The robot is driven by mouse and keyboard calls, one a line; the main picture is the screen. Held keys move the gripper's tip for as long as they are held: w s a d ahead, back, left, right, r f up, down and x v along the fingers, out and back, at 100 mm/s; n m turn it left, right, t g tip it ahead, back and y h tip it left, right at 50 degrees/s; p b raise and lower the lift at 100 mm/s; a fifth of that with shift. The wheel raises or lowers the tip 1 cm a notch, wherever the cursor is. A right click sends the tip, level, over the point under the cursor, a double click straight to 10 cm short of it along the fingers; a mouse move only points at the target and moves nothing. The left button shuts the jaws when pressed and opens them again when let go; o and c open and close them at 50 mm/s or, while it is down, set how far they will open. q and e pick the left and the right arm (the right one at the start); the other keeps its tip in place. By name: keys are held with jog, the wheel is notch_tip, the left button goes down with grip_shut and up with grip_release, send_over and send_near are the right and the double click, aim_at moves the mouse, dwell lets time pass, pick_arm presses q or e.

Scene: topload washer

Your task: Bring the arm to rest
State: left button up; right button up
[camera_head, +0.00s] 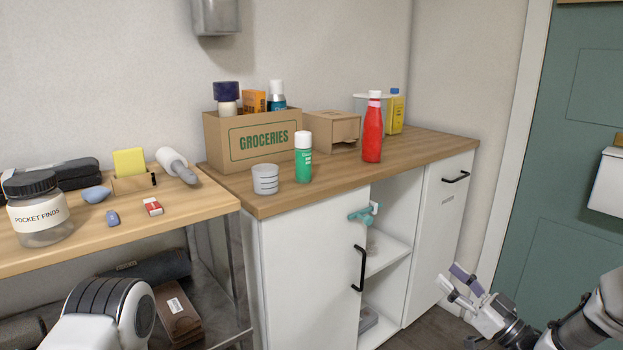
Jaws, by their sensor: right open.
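My right gripper (461,284) is at the lower right, with its arm coming in from the right edge. Its two fingers are spread apart and nothing is between them. It is in front of the right part of the white cabinet (433,235), below the counter top, and touches nothing that I can see. My left gripper is not in view; a rounded white and dark part at the lower left is mine.
A wooden counter (330,180) holds a groceries box (250,140), a red bottle (373,130), a green bottle (303,160) and a cup (265,180). A wooden table (130,225) at left holds a jar (38,210). A green door (560,190) stands right.

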jog(key=s+a+m+g+h+p, duration=0.5)
jog(key=s+a+p, duration=0.45)
jog(key=p, duration=1.15)
jog(key=s+d+f+m+g+h+p, duration=0.1)
jog(key=s+d+f+g+h+p, duration=0.1)
jog(key=s, duration=0.8)
jog(key=s+d+f+m+g+h+p, duration=0.1)
jog(key=s+g+h, duration=0.3)
jog(key=s, duration=0.6)
jog(key=s+d+f+m+g+h+p, duration=0.1)
jog(key=s+d+f+g+h+p, duration=0.1)
jog(key=s+g, duration=0.4)
jog(key=s+f+p, duration=0.1)
jog(key=s, duration=0.3)
jog(key=shift+s+d+h, duration=0.2)
jog(key=shift+d+h, duration=0.15)
jog(key=shift+h, duration=0.05)
jog(key=shift+f+p, duration=0.1)
jog(key=shift+p, duration=0.2)
